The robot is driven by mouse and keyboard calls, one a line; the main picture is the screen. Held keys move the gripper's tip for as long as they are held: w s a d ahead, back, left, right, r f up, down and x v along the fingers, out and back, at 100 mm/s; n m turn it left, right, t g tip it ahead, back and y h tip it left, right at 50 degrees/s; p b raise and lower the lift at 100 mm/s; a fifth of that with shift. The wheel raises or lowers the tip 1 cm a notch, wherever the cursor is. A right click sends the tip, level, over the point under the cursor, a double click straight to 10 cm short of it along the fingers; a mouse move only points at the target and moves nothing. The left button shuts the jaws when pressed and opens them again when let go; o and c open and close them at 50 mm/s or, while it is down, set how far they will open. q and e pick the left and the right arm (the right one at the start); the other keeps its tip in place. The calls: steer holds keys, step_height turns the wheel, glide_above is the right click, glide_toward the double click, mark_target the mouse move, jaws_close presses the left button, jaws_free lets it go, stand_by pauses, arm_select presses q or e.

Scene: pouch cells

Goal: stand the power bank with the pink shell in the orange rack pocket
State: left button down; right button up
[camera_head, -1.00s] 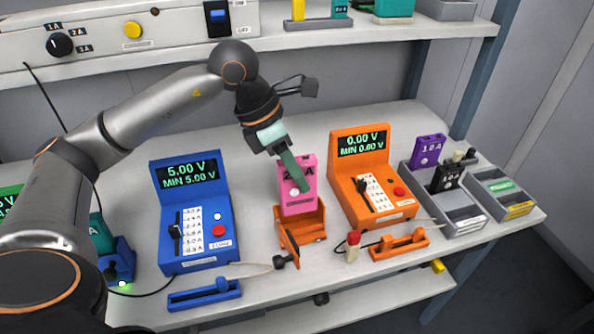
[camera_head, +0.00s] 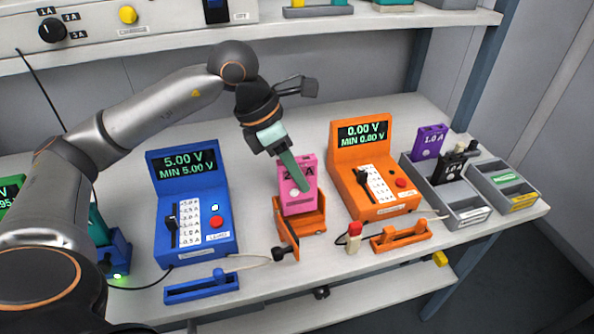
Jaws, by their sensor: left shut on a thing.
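The pink power bank (camera_head: 292,201) stands close to upright in the middle of the bench. Its lower end is at the orange rack pocket (camera_head: 313,220), behind the pocket's front parts; I cannot tell whether it rests on the pocket floor. My left gripper (camera_head: 298,178) reaches down from above and is shut on the power bank, with one green finger across its front face. That finger hides part of the printed label. The other finger is hidden behind the power bank. My right gripper is not in view.
A blue meter (camera_head: 190,215) reading 5.00 V stands left of the pocket, an orange meter (camera_head: 372,180) reading 0.00 V right of it. Grey bins (camera_head: 470,214) hold a purple (camera_head: 428,143) and a black power bank (camera_head: 447,170). A red-topped post (camera_head: 353,240) and cables lie near the front edge.

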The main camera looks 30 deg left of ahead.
arm_select(q)
steer(key=shift+s+f+b, duration=0.1)
steer(key=shift+f+b, duration=0.55)
steer(key=shift+f, duration=0.15)
steer(key=c, duration=0.6)
jaws_free()
